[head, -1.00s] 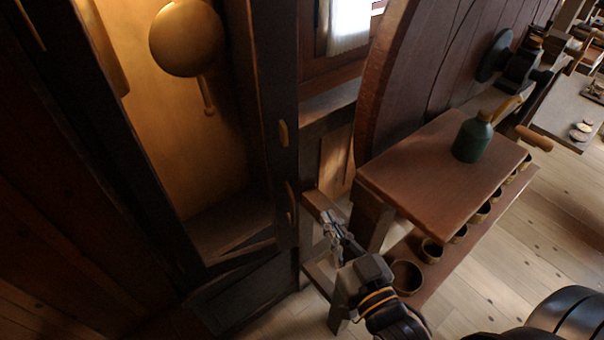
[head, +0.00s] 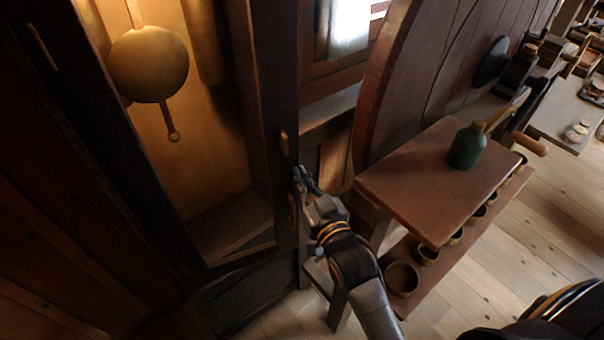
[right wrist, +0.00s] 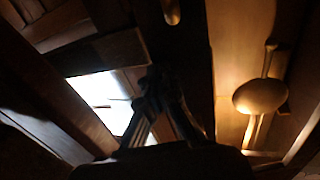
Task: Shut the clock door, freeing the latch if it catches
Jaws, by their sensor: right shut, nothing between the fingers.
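The tall dark clock case (head: 273,95) stands open at the left in the head view. Inside hangs a round brass pendulum bob (head: 148,64), which also shows in the right wrist view (right wrist: 260,96). A dark panel (head: 75,110) with a brass strip (head: 42,47) at the far left looks like the clock door, standing open. A small brass piece (head: 284,143) sits on the right front post; another lower down is partly hidden by my gripper. My right gripper (head: 301,180) is shut and empty, close beside that post; contact cannot be told. My left gripper is out of view.
A brown bench (head: 420,185) stands to the right, with a green bottle (head: 467,145) on top and several round cups (head: 402,279) on its lower shelf. A large curved wooden form (head: 385,80) rises behind it. Open plank floor (head: 500,260) lies at the lower right.

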